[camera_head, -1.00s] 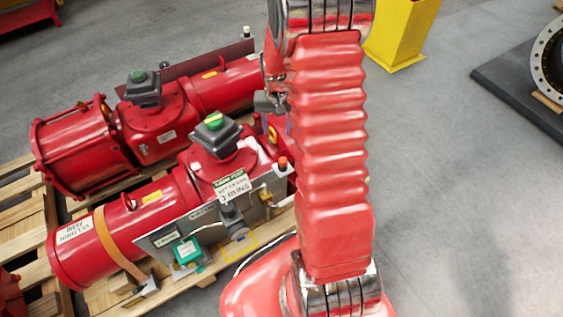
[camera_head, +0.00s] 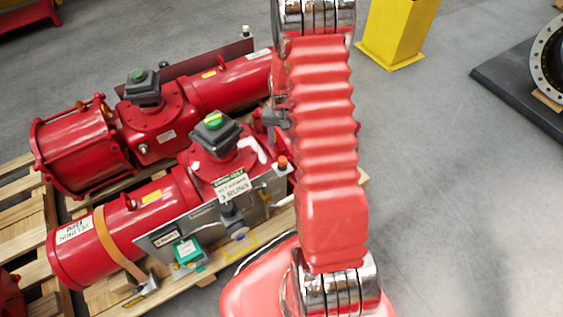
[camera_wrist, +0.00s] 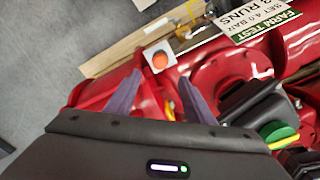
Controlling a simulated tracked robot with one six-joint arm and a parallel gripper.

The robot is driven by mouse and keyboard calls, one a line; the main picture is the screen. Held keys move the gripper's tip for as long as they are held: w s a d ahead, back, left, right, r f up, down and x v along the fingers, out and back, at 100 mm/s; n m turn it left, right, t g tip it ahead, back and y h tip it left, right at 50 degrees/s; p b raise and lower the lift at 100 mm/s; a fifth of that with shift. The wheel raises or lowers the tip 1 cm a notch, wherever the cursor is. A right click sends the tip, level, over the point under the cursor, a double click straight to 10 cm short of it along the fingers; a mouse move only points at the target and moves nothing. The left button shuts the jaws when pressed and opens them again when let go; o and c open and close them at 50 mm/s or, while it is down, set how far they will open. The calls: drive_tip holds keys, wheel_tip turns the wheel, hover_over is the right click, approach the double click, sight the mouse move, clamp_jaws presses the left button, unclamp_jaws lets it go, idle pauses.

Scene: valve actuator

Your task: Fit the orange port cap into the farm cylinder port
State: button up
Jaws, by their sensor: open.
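A round orange cap (camera_wrist: 160,61) sits on a small white block (camera_wrist: 148,52) in the wrist view. It also shows as a small orange-red spot in the head view (camera_head: 282,162), near the right end of the front actuator. My gripper (camera_wrist: 160,80) is open and empty. Its two purple-grey fingers point towards the cap, one on each side of the line to it, and seem short of it. The front red actuator (camera_head: 165,205) carries a "FARM TEST" tag (camera_wrist: 262,22). I cannot make out the cylinder port's opening.
The green-topped indicator box (camera_wrist: 275,132) rises close to the gripper's right side. A second red actuator (camera_head: 160,130) lies behind. Both rest on wooden pallets (camera_head: 30,235). A yellow post (camera_head: 395,35) stands at the back.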

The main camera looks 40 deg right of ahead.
hover_over(282, 158)
drive_tip(key=shift+d+f, duration=0.1)
drive_tip(key=shift+f, duration=2.6)
drive_tip(key=shift+s, duration=0.1)
drive_tip(key=shift+f, duration=2.6)
drive_tip(key=shift+s, duration=0.1)
drive_tip(key=shift+c, duration=0.5)
drive_tip(key=c, duration=1)
drive_tip(key=shift+r, duration=0.1)
drive_tip(key=shift+r, duration=4.95)
